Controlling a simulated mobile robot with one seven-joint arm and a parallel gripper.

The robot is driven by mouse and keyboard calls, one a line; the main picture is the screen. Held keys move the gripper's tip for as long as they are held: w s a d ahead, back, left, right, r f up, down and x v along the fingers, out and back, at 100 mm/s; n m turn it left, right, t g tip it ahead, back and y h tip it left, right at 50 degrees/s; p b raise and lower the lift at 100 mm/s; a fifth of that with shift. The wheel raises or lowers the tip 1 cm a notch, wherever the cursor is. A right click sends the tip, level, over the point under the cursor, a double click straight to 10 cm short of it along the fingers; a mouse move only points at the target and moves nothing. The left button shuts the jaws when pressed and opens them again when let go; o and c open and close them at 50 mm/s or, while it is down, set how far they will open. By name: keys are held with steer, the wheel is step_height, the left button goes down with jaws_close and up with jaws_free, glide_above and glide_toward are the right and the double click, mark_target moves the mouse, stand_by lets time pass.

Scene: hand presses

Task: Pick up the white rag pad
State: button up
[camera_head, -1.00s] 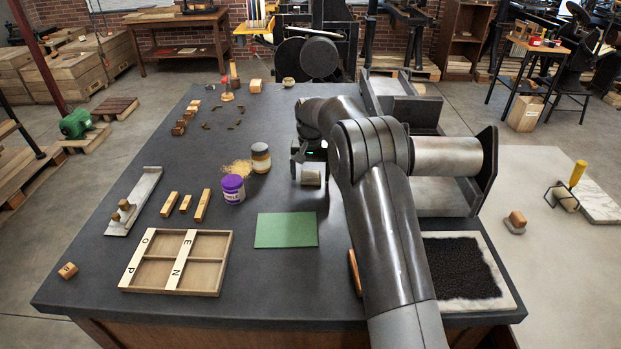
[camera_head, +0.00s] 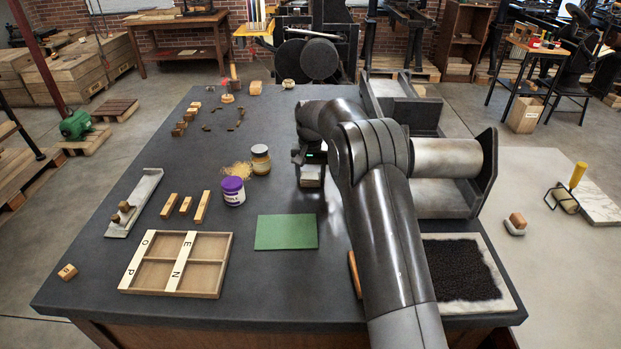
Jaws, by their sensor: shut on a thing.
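A small pale, whitish pad (camera_head: 311,182), which I take to be the white rag pad, is at the lower end of my gripper (camera_head: 311,172), right of the purple-lidded tub. My gripper is shut on it. The fingers are small and dark here, and the arm hides part of the right side. I cannot tell whether the pad touches the table.
The purple-lidded tub (camera_head: 232,191) and a glass jar (camera_head: 260,159) stand left of my gripper. A green sheet (camera_head: 286,232) lies in front, beside a wooden divided tray (camera_head: 222,282). A grey metal stand (camera_head: 446,195) is close on the right.

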mark_target(311, 175)
steer(key=shift+r, duration=0.1)
step_height(311, 175, up, 4)
steer(key=shift+r, duration=0.1)
steer(key=s+d+r, duration=0.3)
steer(key=d+r, duration=0.3)
steer(key=d, duration=0.5)
steer(key=shift+s+r, duration=0.3)
steer(key=shift+s, duration=0.1)
